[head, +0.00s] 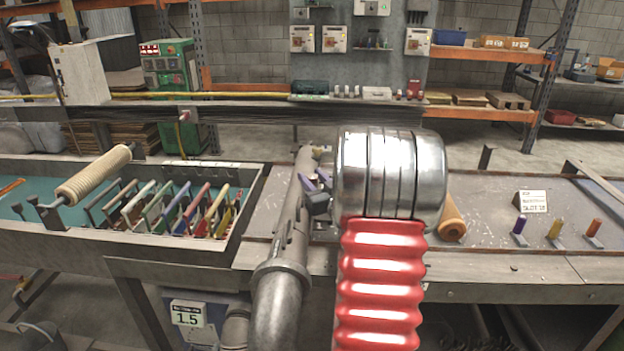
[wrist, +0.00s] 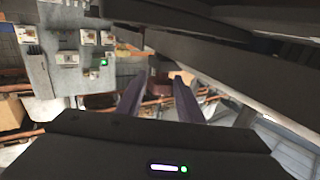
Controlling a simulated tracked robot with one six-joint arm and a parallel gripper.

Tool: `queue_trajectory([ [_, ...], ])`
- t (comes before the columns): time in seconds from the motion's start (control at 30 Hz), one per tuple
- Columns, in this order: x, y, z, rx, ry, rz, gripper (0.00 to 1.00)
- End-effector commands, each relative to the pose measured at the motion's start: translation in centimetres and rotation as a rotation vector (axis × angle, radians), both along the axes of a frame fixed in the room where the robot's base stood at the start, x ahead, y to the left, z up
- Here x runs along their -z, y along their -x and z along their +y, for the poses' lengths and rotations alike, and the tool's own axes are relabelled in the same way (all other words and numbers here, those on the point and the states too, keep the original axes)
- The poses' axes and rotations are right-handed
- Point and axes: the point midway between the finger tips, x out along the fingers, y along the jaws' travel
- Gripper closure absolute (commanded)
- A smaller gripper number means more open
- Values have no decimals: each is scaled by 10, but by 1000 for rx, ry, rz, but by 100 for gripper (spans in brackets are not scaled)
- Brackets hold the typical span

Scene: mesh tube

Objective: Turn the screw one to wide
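My gripper (wrist: 161,76) shows in the wrist view as two dark purple fingers with a clear gap between them. In the head view, small purple finger parts (head: 320,180) show at the centre, above the bench; the rest is hidden behind a shiny metal cylinder (head: 390,175) on a red ribbed sleeve (head: 380,285). I cannot tell which thing is screw one, and no width setting is readable.
A trough (head: 240,205) at left holds a tan roller (head: 95,175) and several coloured frames. An orange cone-like piece (head: 452,218) lies right of the cylinder. A small sign (head: 532,201) stands behind the upright pieces. The bench's right part has bare room. A grey panel (wrist: 45,75) shows in the wrist view.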

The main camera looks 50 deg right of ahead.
Motion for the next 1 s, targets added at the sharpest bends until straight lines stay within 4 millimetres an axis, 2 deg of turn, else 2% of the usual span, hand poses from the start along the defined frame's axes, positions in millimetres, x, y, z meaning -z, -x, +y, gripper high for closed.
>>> queue_trajectory([
  [0.03, 0, 0, 0, 0, 0, 0, 70],
  [0.4, 0, 1, 4, 1, -1, 0, 95],
  [1.0, 0, 1, -2, -97, 1, 0, 95],
])
